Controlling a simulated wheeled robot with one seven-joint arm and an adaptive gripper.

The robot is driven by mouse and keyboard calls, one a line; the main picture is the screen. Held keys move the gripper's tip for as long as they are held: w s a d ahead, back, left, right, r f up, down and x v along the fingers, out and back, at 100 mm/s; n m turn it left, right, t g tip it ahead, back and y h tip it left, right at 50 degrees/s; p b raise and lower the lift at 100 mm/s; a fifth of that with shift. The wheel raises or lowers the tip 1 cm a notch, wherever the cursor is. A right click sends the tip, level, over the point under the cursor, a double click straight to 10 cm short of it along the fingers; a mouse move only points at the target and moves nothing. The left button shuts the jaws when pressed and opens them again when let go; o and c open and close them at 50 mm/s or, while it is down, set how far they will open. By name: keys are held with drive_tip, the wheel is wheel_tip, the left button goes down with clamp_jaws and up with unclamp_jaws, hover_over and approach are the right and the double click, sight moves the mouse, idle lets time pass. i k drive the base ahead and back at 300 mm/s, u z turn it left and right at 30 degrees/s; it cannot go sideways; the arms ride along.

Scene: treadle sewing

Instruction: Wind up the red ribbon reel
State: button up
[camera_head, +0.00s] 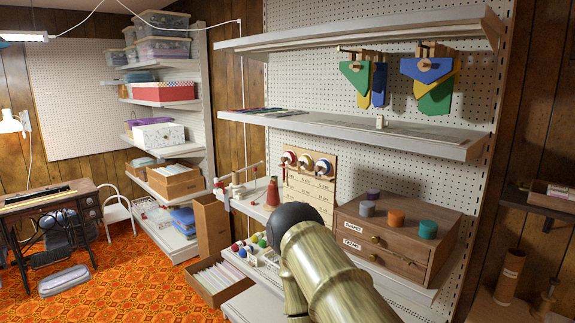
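A light wooden board with three ribbon reels stands on the shelf behind my arm, its lower part partly hidden. The left reel (289,158) and the middle reel (305,161) look reddish, and the right reel (323,166) has blue on it. My bamboo-coloured arm with a black rounded end reaches in from the bottom, in front of the shelf. My gripper's fingers do not show.
Right of the board stands a wooden drawer box (390,235) with purple, orange and teal spools on top. A dark red cone (272,193) stands left of the board. A tray of coloured balls (250,250) and an open carton (218,280) lie below. An upper shelf (370,130) overhangs the board.

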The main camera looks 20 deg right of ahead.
sight(289, 157)
drive_tip(key=u, duration=0.35)
drive_tip(key=i, duration=1.2)
drive_tip(key=z, duration=0.35)
